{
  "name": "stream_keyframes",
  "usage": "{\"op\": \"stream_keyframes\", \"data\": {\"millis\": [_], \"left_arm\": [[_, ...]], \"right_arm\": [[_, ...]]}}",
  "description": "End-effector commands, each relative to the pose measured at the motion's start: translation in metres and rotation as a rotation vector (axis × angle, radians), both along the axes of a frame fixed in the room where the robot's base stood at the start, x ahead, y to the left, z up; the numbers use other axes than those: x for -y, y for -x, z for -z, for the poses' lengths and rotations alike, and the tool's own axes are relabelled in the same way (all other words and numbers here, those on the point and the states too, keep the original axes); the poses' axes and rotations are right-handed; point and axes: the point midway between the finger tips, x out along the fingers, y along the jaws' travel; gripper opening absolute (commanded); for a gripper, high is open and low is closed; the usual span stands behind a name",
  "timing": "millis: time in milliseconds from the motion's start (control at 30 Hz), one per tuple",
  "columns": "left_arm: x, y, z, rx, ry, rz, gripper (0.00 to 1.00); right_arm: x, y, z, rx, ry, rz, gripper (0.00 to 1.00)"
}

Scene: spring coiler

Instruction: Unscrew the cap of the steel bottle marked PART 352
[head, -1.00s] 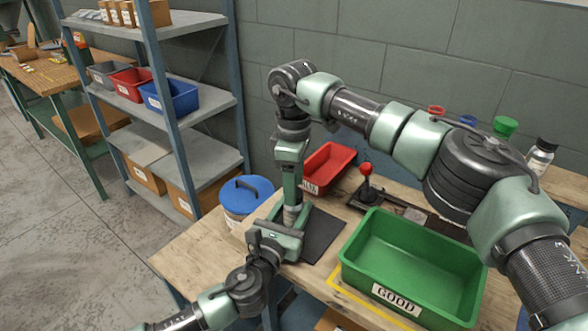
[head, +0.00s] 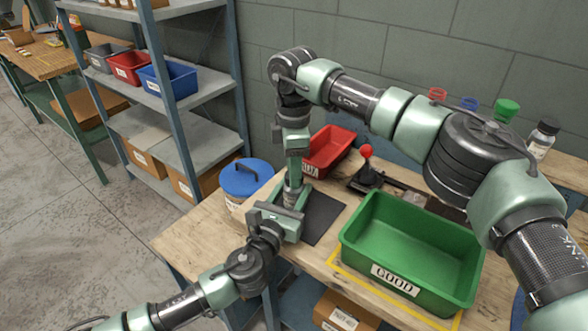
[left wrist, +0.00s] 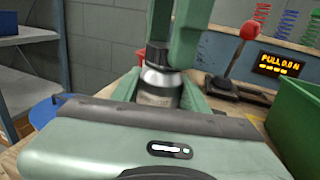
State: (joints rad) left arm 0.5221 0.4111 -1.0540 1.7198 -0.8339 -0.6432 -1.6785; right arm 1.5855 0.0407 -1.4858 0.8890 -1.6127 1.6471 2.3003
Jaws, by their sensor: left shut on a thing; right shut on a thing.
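The steel bottle (left wrist: 158,90) stands upright in the left wrist view, with a dark cap (left wrist: 158,55) on its neck. A label on it is too small to read. My left gripper (head: 289,197) is shut around the bottle's body from the front; its green fingers flank the bottle in the left wrist view. My right gripper (head: 295,178) points straight down from above and is shut on the cap. It also shows above the bottle in the left wrist view (left wrist: 163,45). In the head view the grippers hide most of the bottle and cap.
A dark mat (head: 322,216) lies beside the grippers. A green GOOD bin (head: 408,279), a red bin (head: 329,152) and a red-knobbed lever device (head: 366,174) stand to the right. A blue-lidded tub (head: 246,178) is left. A force display (left wrist: 279,66) stands behind.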

Motion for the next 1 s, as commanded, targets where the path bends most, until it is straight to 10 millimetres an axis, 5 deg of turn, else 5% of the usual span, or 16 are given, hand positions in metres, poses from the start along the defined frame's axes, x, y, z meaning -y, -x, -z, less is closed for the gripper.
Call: {"op": "stream_keyframes", "data": {"millis": [1000], "left_arm": [[-0.0001,0.0004,0.0011,-0.001,-0.002,0.000,0.00]], "right_arm": [[0.0003,-0.0009,-0.0020,0.002,0.002,-2.272,0.00]]}}
